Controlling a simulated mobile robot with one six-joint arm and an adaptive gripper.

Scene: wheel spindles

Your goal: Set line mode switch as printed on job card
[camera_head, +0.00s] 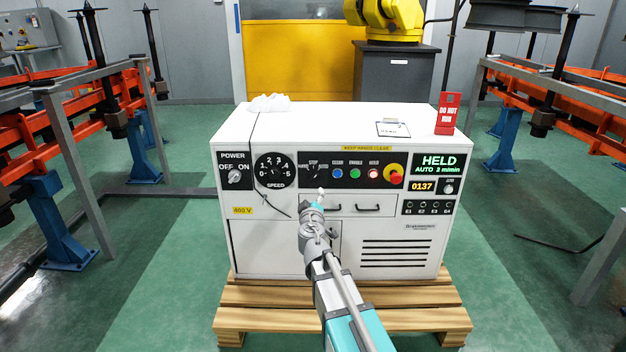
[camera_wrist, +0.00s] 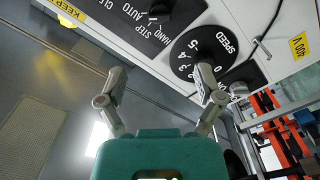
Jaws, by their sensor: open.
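The line mode switch (camera_head: 314,171) is a black rotary knob on the cabinet's front panel, right of the speed dial. In the wrist view the picture is turned over and the knob (camera_wrist: 160,10) shows at the top edge, partly cut off.
The speed dial (camera_head: 274,170) and power switch (camera_head: 235,176) are left of the mode switch. Blue, green and red buttons and a red emergency stop (camera_head: 395,177) are right. The display (camera_head: 440,164) reads HELD, AUTO 2 m/min. A red tag (camera_head: 447,113) stands on top.

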